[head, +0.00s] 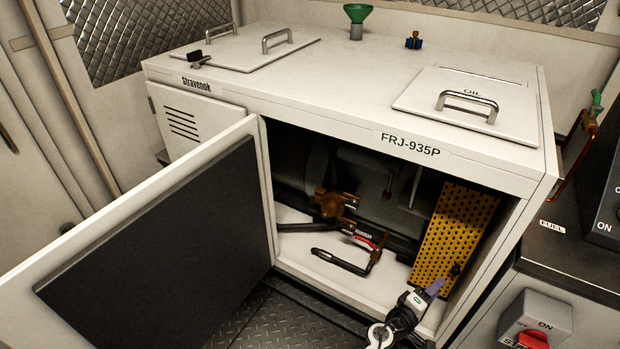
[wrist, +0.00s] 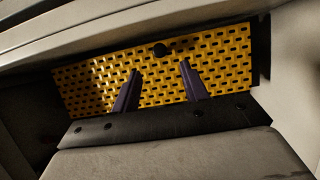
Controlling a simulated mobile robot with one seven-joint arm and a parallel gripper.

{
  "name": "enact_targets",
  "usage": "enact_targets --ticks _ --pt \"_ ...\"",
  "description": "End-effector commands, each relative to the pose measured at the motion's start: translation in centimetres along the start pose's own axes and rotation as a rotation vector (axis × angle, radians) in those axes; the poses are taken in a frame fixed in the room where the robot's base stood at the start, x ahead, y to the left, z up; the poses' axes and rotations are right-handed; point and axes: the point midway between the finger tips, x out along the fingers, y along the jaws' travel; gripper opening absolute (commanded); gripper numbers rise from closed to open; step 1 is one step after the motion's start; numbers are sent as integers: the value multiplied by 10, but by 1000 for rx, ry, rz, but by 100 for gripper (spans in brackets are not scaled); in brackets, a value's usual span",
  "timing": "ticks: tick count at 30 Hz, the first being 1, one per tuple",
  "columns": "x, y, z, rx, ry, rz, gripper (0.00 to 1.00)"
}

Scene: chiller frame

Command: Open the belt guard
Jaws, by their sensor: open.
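The belt guard (head: 456,228) is a yellow perforated panel standing inside the open cabinet at the right. It looks closed, and a small dark knob (head: 455,269) sits near its lower right edge. In the wrist view the guard (wrist: 90,85) spans the picture, with the dark knob (wrist: 161,49) at its upper middle. My gripper (head: 437,287) is at the cabinet opening, just in front of the guard's lower part. In the wrist view my gripper (wrist: 161,74) has its two purple fingers apart, with nothing between them. The knob shows beyond the fingertips. Contact with the guard cannot be told.
The cabinet door (head: 150,250) is swung open to the left. Pliers with red handles (head: 365,240) and a dark bent handle (head: 342,262) lie on the cabinet floor. The cabinet's right wall (head: 508,235) is close to the guard. A switch box (head: 535,318) stands at lower right.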

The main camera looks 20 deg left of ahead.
Motion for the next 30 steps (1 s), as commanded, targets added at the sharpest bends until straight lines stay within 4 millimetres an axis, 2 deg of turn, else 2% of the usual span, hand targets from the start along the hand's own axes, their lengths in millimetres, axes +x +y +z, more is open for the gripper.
enact_targets --ticks 1,8,9,16,30 --pt "-12 -3 0 0 3 -2 44" --pt "-58 -2 0 1 3 -2 44" --pt "-53 7 -10 24 20 5 44" --pt "-52 33 -49 124 101 15 44" --pt "-65 90 -123 317 275 31 44"
